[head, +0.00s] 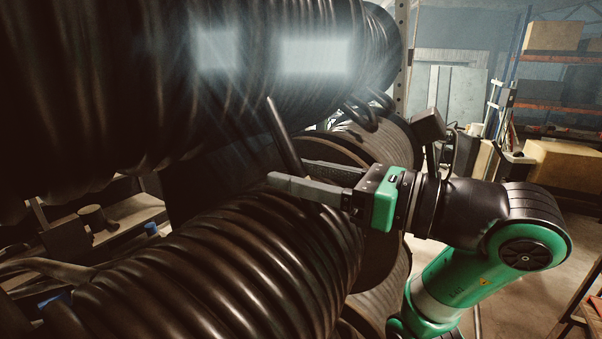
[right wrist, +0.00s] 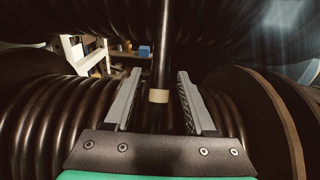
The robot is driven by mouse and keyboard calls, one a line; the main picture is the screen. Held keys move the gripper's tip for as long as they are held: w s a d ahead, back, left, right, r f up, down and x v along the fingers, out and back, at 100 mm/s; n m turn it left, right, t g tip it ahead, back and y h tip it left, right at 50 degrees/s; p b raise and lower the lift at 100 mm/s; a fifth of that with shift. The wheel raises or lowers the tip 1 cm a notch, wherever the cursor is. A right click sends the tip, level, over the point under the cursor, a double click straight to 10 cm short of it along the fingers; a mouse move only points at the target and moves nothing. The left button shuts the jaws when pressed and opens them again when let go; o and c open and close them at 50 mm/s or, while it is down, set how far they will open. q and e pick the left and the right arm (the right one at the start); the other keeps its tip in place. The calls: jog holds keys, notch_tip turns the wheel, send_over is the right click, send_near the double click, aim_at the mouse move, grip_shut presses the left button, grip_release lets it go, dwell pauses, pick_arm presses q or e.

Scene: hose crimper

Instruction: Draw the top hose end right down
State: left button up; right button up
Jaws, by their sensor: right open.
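The top hose end (head: 282,130) is a thin black length hanging down from the big upper hose coil (head: 110,90), slightly tilted in the head view. In the right wrist view the hose end (right wrist: 163,50) hangs nearly upright and has a tan band (right wrist: 158,96) near its lower part. My right gripper (head: 288,173) is open, with one finger on each side of the hose. In the right wrist view, gaps show between the hose and both fingers of the gripper (right wrist: 159,76). The hose's lowest tip is hidden or too dark to tell. My left gripper is not in view.
A lower hose coil (head: 225,265) lies close below my right gripper. A reel flange (head: 380,150) stands just behind it. A shelf with small items (head: 95,220) is at the left. Boxes on racking (head: 555,37) stand far right, with open floor before them.

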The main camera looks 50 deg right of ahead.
jog(key=shift+c, duration=0.2)
grip_shut()
dwell(1.1)
